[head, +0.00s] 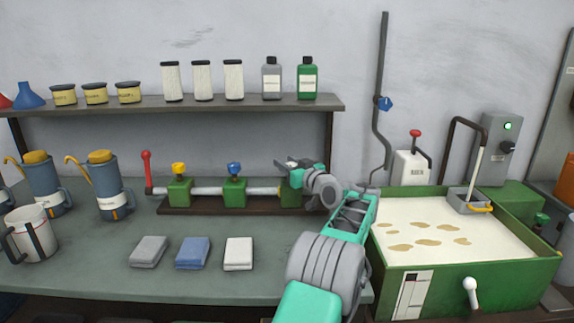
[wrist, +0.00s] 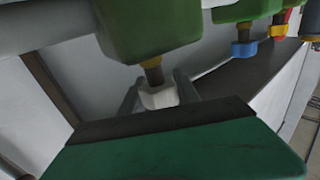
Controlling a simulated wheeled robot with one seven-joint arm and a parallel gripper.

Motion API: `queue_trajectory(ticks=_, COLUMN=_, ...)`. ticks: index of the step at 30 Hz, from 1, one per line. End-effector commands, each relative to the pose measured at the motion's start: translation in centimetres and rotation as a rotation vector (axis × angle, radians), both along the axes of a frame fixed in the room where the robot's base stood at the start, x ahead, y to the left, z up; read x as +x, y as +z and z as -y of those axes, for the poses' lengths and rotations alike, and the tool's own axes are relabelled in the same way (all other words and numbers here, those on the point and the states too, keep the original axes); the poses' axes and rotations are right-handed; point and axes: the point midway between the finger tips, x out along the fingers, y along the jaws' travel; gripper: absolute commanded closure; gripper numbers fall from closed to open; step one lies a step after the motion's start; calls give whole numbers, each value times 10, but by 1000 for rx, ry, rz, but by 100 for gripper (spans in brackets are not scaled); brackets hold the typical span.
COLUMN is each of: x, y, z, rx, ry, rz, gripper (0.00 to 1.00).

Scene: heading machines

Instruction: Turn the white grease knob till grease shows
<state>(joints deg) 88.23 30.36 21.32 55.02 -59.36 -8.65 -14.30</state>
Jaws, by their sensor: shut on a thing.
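The white grease knob (wrist: 158,96) sits on a short brass stem beneath a green block (wrist: 150,30) in the wrist view, which shows the fittings upside down. My gripper (wrist: 157,92) has its two grey fingers on either side of the knob and is shut on it. In the head view, my gripper (head: 296,166) is over the right-hand green block (head: 290,197) on the pipe. I see no grease at the stem or block in the wrist view.
A yellow knob (head: 179,169), a blue knob (head: 235,169) and a red lever (head: 147,168) stand left on the same pipe. A shelf (head: 215,103) with filters and bottles is behind. Folded cloths (head: 193,252) lie in front. A green tank (head: 448,282) stands right.

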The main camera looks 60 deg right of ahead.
Motion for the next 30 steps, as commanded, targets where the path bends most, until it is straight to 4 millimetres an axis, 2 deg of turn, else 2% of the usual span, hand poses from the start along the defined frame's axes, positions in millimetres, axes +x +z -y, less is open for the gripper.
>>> queue_trajectory(ticks=4, x=0, y=1, z=1, rx=-2, ry=-3, rz=1, gripper=100)
queue_trajectory(ticks=5, x=0, y=1, z=1, rx=-2, ry=-3, rz=1, gripper=61)
queue_trajectory(ticks=12, x=0, y=1, z=0, rx=-1, ry=-2, rz=0, gripper=42)
queue_trajectory(ticks=21, x=-4, y=1, z=-2, rx=-1, ry=-3, rz=0, gripper=41)
queue_trajectory(ticks=23, x=-10, y=1, z=-5, rx=-2, ry=-4, rz=0, gripper=41)
queue_trajectory(ticks=30, x=-53, y=0, z=-29, rx=0, ry=-5, rz=1, gripper=41)
